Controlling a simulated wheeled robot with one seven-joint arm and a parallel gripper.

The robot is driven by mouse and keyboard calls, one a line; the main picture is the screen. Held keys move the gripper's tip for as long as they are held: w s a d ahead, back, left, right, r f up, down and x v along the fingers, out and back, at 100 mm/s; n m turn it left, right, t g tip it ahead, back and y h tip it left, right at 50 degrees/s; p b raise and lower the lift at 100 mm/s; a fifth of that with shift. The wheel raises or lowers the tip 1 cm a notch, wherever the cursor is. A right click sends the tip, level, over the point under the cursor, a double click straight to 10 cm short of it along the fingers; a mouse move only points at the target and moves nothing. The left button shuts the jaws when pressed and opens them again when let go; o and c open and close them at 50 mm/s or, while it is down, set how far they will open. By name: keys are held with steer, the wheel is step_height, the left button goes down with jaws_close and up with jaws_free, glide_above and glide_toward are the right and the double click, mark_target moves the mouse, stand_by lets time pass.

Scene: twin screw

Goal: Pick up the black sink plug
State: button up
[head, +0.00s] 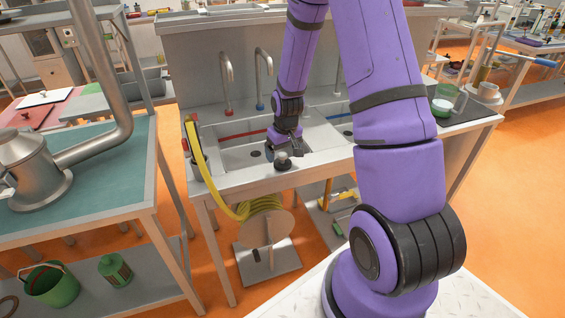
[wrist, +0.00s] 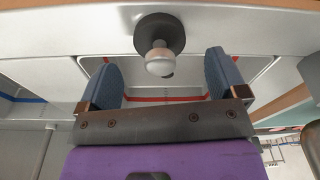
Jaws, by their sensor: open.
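The black sink plug (head: 283,164), a dark disc with a pale metallic knob, sits on the front rim of the sink (head: 235,155). In the wrist view the plug's black disc (wrist: 150,28) is at top centre, with its rounded knob towards me. My gripper (head: 284,150) is just behind the plug over the basin. Its two blue-grey fingers are apart in the wrist view (wrist: 162,68), one on each side of the knob in the picture. Nothing is held, and I see no contact with the plug.
A yellow hose (head: 232,207) hangs at the sink's front left, above a reel (head: 267,230). A green-topped table (head: 110,165) stands at left.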

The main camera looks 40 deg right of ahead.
mark_target(282, 154)
steer(key=shift+w+f, duration=0.2)
steer(key=shift+f, duration=0.75)
steer(key=shift+w+f, duration=0.15)
steer(key=shift+f, duration=0.8)
steer(key=c, duration=1.1)
steer(key=shift+r, duration=0.1)
